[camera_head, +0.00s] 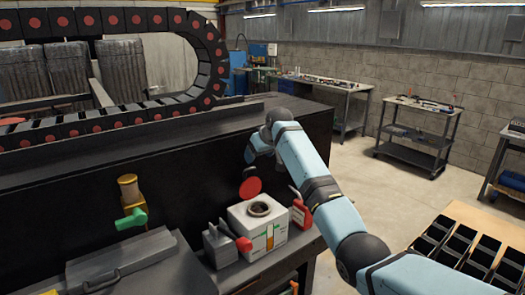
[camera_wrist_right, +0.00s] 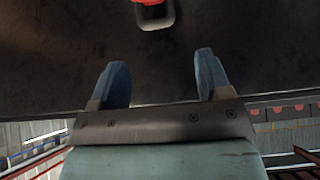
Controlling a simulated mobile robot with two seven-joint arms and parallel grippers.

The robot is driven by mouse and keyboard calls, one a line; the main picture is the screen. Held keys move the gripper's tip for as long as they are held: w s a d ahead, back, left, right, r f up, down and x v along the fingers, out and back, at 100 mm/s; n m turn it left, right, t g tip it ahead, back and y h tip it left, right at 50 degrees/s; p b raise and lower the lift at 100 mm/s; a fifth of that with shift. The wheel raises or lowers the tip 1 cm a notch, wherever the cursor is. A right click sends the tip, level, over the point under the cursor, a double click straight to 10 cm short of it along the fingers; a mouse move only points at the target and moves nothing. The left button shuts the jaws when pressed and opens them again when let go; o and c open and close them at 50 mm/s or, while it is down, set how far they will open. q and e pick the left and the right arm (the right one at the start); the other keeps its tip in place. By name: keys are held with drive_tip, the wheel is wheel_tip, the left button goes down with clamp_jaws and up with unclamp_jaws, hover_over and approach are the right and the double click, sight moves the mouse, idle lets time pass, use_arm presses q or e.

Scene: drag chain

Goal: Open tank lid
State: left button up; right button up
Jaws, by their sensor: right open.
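The white tank (camera_head: 258,232) stands on the dark bench in the head view. Its round opening (camera_head: 259,209) is uncovered. A red round lid (camera_head: 250,187) stands tilted up just behind and above the opening, its red face towards me. My right arm comes in from the right, and its wrist end is above and behind the lid. My right gripper (camera_wrist_right: 160,72) is open in the wrist view, with nothing between its blue fingers. A red part in a grey rounded loop (camera_wrist_right: 154,14) shows beyond the fingers; I cannot tell what it is. My left gripper is out of view.
A red part (camera_head: 300,213) stands right of the tank and a grey block (camera_head: 220,245) left of it. A brass valve with a green handle (camera_head: 131,218) is further left. The black drag chain (camera_head: 110,125) lies behind. Carts and workbenches stand at the back right.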

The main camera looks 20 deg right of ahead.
drive_tip(key=shift+v, duration=1.6)
drive_tip(key=s+f+t, duration=0.1)
drive_tip(key=s+f, duration=0.4)
drive_tip(key=f, duration=0.8)
drive_tip(key=s+f, duration=0.6)
drive_tip(key=f, duration=0.6)
drive_tip(key=s+a+f+t, duration=0.2)
drive_tip(key=s+f, duration=1.1)
drive_tip(key=s, duration=0.3)
drive_tip(key=s+a+f+m+t+p, duration=0.1)
drive_tip(key=s+a, duration=0.1)
drive_tip(key=s, duration=2.4)
drive_tip(key=shift+s+f+y, duration=0.25)
drive_tip(key=shift+f+y, duration=0.1)
drive_tip(key=shift+y, duration=0.05)
